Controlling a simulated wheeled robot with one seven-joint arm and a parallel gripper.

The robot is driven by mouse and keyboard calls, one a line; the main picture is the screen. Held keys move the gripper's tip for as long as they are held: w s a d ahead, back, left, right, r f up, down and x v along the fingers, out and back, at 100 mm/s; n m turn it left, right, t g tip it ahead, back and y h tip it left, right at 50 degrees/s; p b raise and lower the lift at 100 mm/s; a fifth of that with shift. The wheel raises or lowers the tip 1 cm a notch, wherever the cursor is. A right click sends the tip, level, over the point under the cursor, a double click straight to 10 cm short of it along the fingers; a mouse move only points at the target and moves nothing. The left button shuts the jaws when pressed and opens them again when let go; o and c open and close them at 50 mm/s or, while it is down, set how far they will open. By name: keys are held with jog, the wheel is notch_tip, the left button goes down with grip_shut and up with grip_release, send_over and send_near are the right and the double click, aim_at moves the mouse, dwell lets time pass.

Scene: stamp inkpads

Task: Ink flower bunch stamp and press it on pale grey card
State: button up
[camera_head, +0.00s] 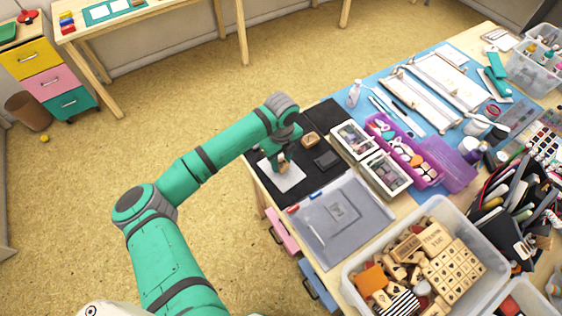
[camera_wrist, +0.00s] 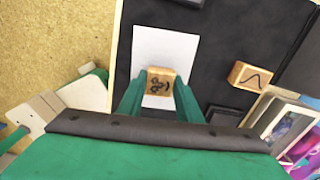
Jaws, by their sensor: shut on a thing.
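My gripper (camera_head: 281,160) points down over the dark mat near the table's left corner. In the wrist view, its two green fingers (camera_wrist: 159,100) are shut on a small wooden stamp (camera_wrist: 159,82) with a dark flower-like picture on top. The stamp also shows in the head view (camera_head: 284,169), partly hidden by the fingers. The pale card (camera_head: 290,184) lies flat on the mat beneath it; most of the card is clear in the wrist view (camera_wrist: 164,45). I cannot tell whether the stamp touches the card. No ink mark shows on the visible card.
A second wooden stamp (camera_head: 310,139) and a dark inkpad (camera_head: 327,159) lie on the black mat (camera_head: 322,117) to the right. A grey tray (camera_head: 340,213) and a bin of stamps (camera_head: 352,276) are nearer the front.

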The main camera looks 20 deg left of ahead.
jog(key=shift+r, duration=2.6)
